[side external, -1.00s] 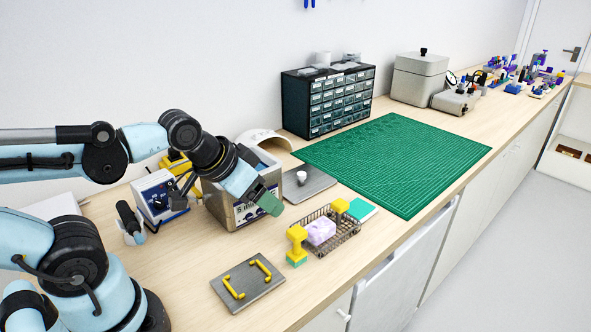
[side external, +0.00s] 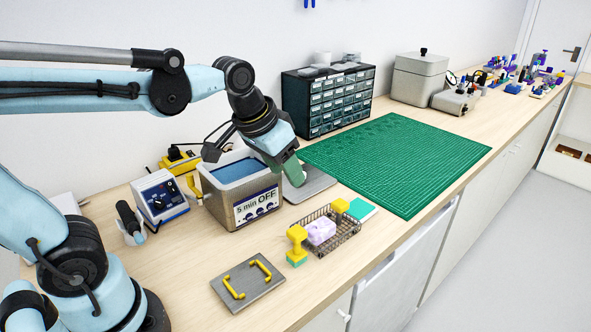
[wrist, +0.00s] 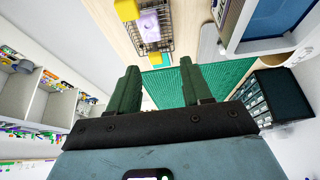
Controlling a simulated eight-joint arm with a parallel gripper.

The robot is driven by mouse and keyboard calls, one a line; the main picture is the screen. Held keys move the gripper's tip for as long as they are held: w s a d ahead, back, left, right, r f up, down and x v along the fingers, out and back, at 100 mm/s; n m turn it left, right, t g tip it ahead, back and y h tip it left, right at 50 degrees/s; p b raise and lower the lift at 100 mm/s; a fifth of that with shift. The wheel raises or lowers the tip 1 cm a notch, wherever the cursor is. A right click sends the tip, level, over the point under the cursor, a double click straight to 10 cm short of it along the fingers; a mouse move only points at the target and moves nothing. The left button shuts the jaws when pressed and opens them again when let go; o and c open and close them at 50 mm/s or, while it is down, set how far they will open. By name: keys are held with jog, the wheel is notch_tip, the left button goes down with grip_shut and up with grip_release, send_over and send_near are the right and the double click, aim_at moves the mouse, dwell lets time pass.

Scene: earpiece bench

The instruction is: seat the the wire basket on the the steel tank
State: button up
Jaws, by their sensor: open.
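The wire basket (side external: 348,238) is a dark mesh tray with a lilac block (side external: 320,230) in it and a yellow piece at each end. It stands on the bench in front of the tank, to its right. It also shows at the top of the wrist view (wrist: 166,42). The steel tank (side external: 222,210) is an open box of blue liquid, its front label reading "5 min OFF"; its corner shows in the wrist view (wrist: 240,45). My gripper (side external: 294,172) is in the air right of the tank, apart from the basket. Its green fingers (wrist: 158,82) are spread and empty.
A grey plate (side external: 322,180) lies behind my gripper, partly hidden. Another plate with yellow handles (side external: 248,288) lies in front. A blue control box (side external: 160,195) is left of the tank. The drawer cabinet (side external: 328,100) stands behind. The green mat (side external: 400,160) is clear.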

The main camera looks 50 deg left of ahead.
jog(key=w+d+r+g, duration=0.1)
jog(key=w+g, duration=0.1)
jog(key=w, duration=0.5)
jog(key=g, duration=0.3)
send_near(340, 203)
jog(key=shift+f, duration=4.2)
jog(key=c, duration=0.8)
notch_tip(340, 203, up, 11)
jog(key=shift+r, duration=0.1)
jog(key=shift+c, duration=0.3)
